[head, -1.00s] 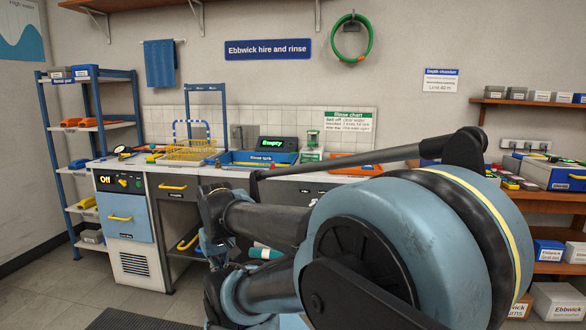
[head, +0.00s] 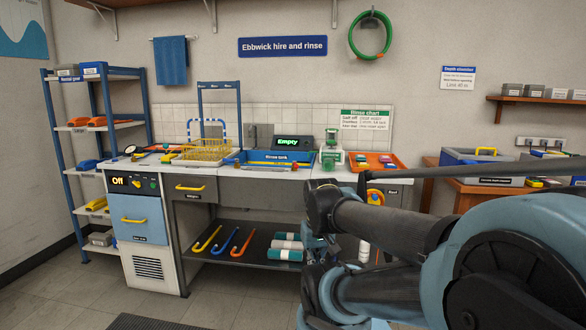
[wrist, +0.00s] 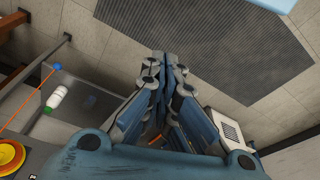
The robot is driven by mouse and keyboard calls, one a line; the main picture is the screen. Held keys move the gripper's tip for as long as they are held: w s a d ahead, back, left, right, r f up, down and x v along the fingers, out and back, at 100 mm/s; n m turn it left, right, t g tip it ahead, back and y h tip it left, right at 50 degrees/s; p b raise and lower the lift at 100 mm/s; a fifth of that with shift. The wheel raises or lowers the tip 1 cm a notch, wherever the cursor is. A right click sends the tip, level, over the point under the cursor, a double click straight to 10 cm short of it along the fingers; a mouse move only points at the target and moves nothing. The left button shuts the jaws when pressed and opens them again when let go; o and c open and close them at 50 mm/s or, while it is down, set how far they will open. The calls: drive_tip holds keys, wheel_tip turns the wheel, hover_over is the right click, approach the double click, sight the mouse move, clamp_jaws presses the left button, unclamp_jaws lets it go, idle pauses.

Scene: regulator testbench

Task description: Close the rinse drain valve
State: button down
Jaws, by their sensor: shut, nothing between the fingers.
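The blue rinse tank (head: 262,162) sits on the counter in the head view, with a display (head: 288,142) reading "Empty" behind it. A round yellow and red part (head: 376,197) shows under the counter's right part. It may be the drain valve; I cannot tell its setting. A similar yellow and red disc (wrist: 10,157) is at the lower left edge of the wrist view. My gripper (wrist: 161,58) is shut and empty in the wrist view, pointing over the floor, apart from the disc. In the head view I cannot make out its fingertips.
The cabinet (head: 140,218) with an "Off" display stands at left. A wooden bench (head: 473,189) is at right.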

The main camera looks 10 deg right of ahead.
drive_tip(key=w+d+r+n+t+h, duration=0.15)
drive_tip(key=w+r, duration=0.25)
drive_tip(key=w, duration=0.4)
drive_tip(key=w+d+r+n+h, duration=0.1)
drive_tip(key=w+d+r+h, duration=0.15)
drive_tip(key=w+r, duration=0.4)
drive_tip(key=w+d+r+n+t+h, duration=0.1)
drive_tip(key=w+r+h, duration=0.15)
drive_tip(key=w, duration=0.75)
drive_tip(key=w+a+r+n+t+h, duration=0.2)
drive_tip(key=w+a, duration=0.6)
drive_tip(key=w, duration=0.4)
drive_tip(key=w+a+r+n+t+h, duration=0.1)
drive_tip(key=w+a+r+t+h, duration=0.1)
drive_tip(key=w+a, duration=0.6)
drive_tip(key=w+t+h, duration=0.1)
drive_tip(key=w+t, duration=0.1)
drive_tip(key=w, duration=0.2)
drive_tip(key=shift+n+t, duration=0.35)
drive_tip(key=shift+w, duration=0.1)
